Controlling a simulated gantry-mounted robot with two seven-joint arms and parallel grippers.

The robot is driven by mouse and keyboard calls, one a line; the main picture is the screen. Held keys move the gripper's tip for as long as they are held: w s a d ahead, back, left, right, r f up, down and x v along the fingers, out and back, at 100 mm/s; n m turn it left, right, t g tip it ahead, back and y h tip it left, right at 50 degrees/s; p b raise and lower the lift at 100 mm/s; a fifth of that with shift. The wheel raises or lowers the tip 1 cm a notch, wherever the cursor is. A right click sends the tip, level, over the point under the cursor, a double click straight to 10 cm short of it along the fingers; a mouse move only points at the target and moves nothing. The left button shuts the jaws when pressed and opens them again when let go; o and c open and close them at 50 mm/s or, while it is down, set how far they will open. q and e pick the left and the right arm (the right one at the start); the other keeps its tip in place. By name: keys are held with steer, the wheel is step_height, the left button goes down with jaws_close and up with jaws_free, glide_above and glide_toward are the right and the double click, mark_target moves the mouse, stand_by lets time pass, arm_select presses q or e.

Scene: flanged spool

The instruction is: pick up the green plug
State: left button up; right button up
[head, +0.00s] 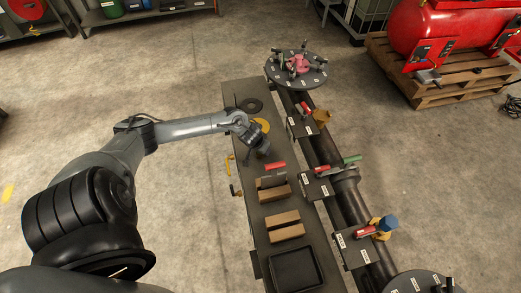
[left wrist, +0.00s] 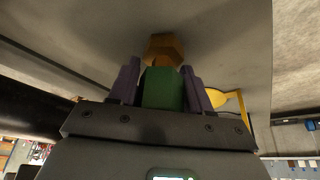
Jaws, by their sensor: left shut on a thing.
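My left gripper (head: 263,152) is low over the dark bench, near a red piece. In the left wrist view its two purple fingers (left wrist: 162,85) are shut on the green plug (left wrist: 163,88), a green block between them. A brass-coloured faceted piece (left wrist: 163,47) shows just beyond the plug; I cannot tell whether it is part of it. In the head view the held plug is hidden by the gripper. Another green piece (head: 352,159) sits on the dark pipe to the right. My right gripper is in neither view.
The bench (head: 247,90) holds a dark ring (head: 250,104), a yellow disc (head: 262,124), a red piece (head: 275,166), wooden blocks (head: 284,219) and a black tray (head: 275,272). The flanged pipe (head: 321,147) runs along its right side. Open floor lies left of the bench.

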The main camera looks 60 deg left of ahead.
arm_select(q)
steer(key=shift+c, duration=1)
steer(key=shift+r, duration=0.15)
